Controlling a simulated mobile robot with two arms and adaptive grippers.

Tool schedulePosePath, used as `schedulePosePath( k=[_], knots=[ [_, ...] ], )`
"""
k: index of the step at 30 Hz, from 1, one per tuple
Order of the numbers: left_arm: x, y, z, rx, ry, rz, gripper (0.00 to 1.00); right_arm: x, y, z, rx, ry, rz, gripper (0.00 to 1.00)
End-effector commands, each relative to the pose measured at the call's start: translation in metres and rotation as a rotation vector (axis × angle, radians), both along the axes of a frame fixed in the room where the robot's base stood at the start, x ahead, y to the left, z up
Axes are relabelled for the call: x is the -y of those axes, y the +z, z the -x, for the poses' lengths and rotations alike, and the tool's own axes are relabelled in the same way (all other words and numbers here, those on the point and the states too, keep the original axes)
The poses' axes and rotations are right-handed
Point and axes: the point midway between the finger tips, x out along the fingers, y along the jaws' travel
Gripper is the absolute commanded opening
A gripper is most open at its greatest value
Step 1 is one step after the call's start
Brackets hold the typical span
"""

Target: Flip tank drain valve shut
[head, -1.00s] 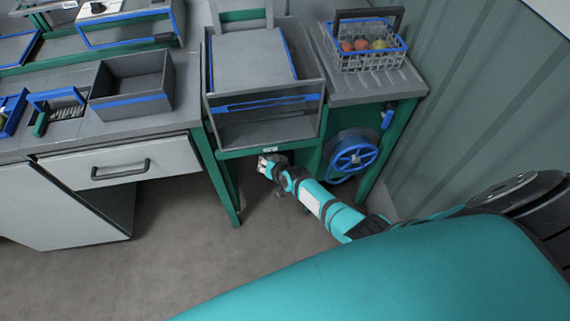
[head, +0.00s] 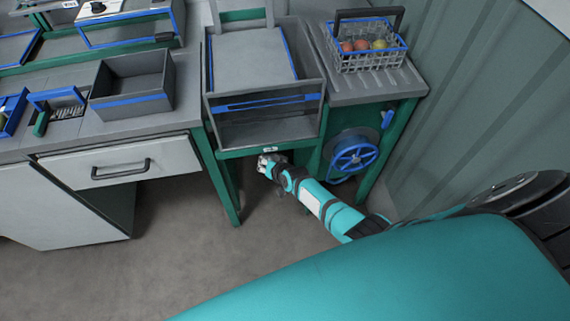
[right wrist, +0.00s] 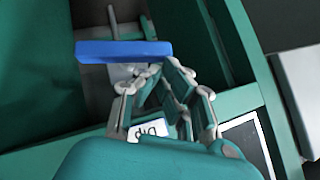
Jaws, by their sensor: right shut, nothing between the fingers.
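The drain valve's blue lever (right wrist: 125,50) shows in the right wrist view as a flat bar, nearly level across the picture. A grey pipe and valve body (right wrist: 120,75) show behind and below it. My right gripper (right wrist: 178,80) is shut and empty, just below and right of the lever's right end; I cannot tell whether they touch. In the head view my right gripper (head: 266,164) is under the front of the grey tank (head: 268,132), and the lever is hidden there. My left gripper is not in view.
A green frame (head: 228,190) surrounds the space under the tank. A blue handwheel (head: 355,157) is right of my right arm. A white label (right wrist: 150,130) is close below the gripper. The floor at left is clear.

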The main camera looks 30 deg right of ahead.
Motion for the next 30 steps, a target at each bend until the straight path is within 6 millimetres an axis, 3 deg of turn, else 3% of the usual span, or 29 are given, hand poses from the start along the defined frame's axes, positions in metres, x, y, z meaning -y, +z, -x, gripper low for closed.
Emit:
schedulePosePath(
  k=[8,24,30],
  knots=[
    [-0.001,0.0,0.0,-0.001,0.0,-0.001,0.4,-0.001,0.008,0.011,0.001,0.003,-0.005,0.0],
    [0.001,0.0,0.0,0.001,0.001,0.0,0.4,0.012,0.059,0.075,-0.001,-0.001,0.001,0.0],
    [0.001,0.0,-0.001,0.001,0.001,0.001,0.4,0.015,0.072,0.089,0.0,-0.001,-0.001,0.0]
  ],
)
